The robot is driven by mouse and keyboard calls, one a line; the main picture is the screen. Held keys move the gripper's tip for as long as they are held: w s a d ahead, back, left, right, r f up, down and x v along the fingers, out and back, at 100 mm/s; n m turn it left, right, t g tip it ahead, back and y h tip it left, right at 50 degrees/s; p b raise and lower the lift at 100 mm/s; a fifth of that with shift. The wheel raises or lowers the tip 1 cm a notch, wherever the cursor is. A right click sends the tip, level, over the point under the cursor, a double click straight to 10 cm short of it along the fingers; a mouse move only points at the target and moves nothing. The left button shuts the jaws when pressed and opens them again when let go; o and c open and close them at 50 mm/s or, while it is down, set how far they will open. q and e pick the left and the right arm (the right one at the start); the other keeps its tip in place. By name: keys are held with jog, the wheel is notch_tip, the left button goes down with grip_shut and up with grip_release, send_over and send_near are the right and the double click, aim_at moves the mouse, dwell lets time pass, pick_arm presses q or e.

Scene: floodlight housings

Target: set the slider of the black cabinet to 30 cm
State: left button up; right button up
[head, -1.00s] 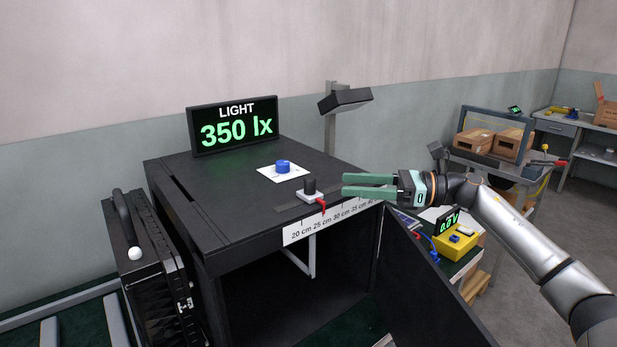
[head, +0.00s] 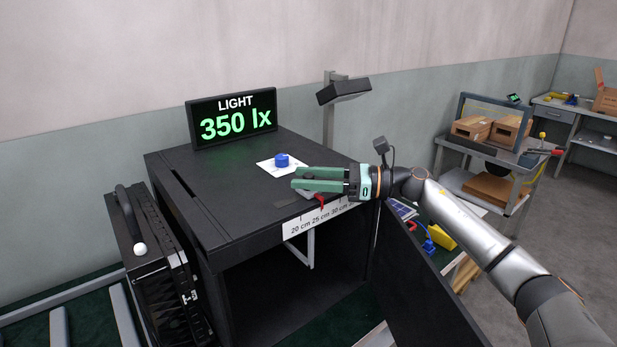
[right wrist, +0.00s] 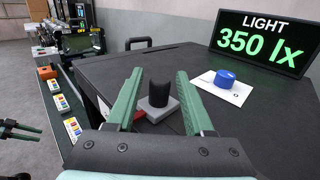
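The black cabinet (head: 235,226) has a scale strip (head: 296,230) on its front top edge. Its slider is a grey block (right wrist: 157,110) with a black knob (right wrist: 159,88) and a red pointer (head: 320,202). The pointer is near the 25 cm mark. My right gripper (head: 295,178) is open at the slider, with its green fingers level over the top. In the right wrist view the knob stands between the parted fingers, with gaps at both sides. The fingers hide the knob in the head view. My left gripper (right wrist: 24,131) shows parted fingers at the left edge of the right wrist view.
A display (head: 233,117) reading 350 lx and a blue knob (head: 282,160) on a white plate are on the cabinet top. A lamp (head: 343,91) stands behind. The cabinet door (head: 428,290) is open. A black case (head: 150,260) stands at left.

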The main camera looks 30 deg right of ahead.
grip_shut()
dwell(1.2)
